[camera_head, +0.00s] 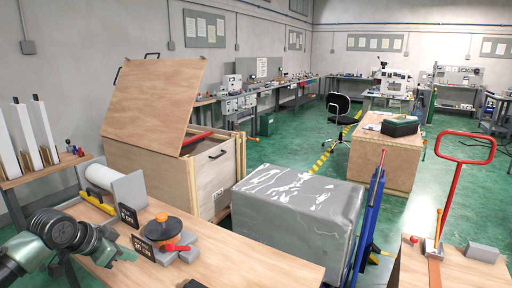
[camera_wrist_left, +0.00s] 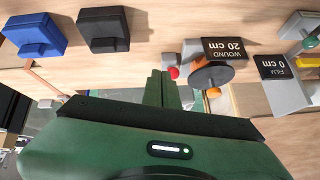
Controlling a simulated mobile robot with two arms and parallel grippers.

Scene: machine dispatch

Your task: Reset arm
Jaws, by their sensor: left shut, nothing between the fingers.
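My left arm (camera_head: 55,240) comes in at the lower left of the head view, low at the near edge of the wooden bench. My left gripper (camera_wrist_left: 162,88) shows in the left wrist view, its green fingers together with nothing between them. The fingers point toward the bench, near a red knob (camera_wrist_left: 173,72) and a dark disc with an orange hub (camera_wrist_left: 212,74). I cannot tell how far apart they are. My right gripper is in neither view.
On the bench (camera_head: 262,262) stand the disc device (camera_head: 163,228), black label signs (camera_head: 128,215) and a white roll (camera_head: 100,176). Behind are an open wooden crate (camera_head: 160,180) and a grey wrapped block (camera_head: 300,205). Blue (camera_wrist_left: 33,35) and black (camera_wrist_left: 103,30) boxes show in the wrist view.

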